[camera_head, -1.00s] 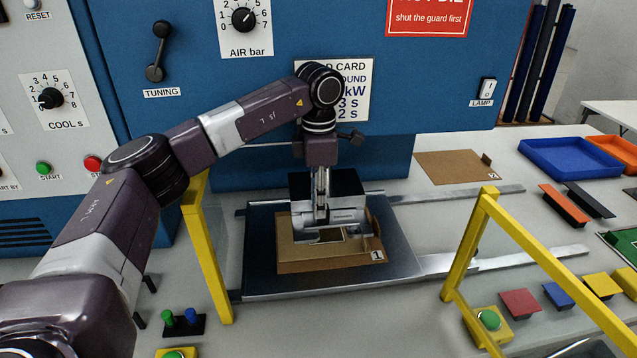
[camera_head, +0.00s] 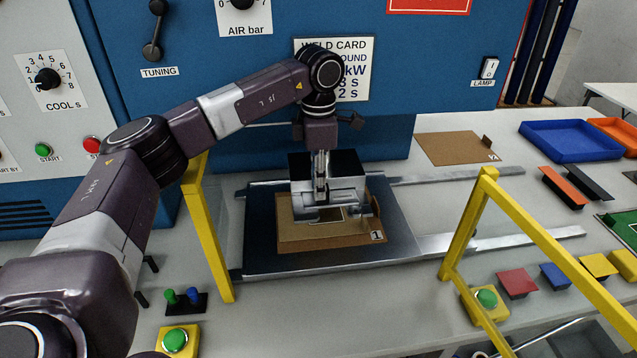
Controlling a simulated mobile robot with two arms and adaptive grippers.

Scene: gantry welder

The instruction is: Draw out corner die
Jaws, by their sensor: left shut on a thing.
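A brown card-like board marked 1 (camera_head: 300,238) lies on the dark metal plate (camera_head: 262,258) under the press. A silver, bracket-shaped metal piece (camera_head: 348,207), which looks like the corner die, stands over the board at its back middle. A dark block shows behind it. My left gripper (camera_head: 321,200) reaches down from above and is shut on this metal piece. The fingertips and the piece's far side are partly hidden. I cannot tell whether the piece touches the board. My right gripper is not in view.
Yellow guard posts (camera_head: 207,235) stand left and right of the plate, with an open gap between. The blue machine front (camera_head: 240,110) rises close behind my arm. A second board marked 2 (camera_head: 450,148) and a blue tray (camera_head: 572,147) lie to the right.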

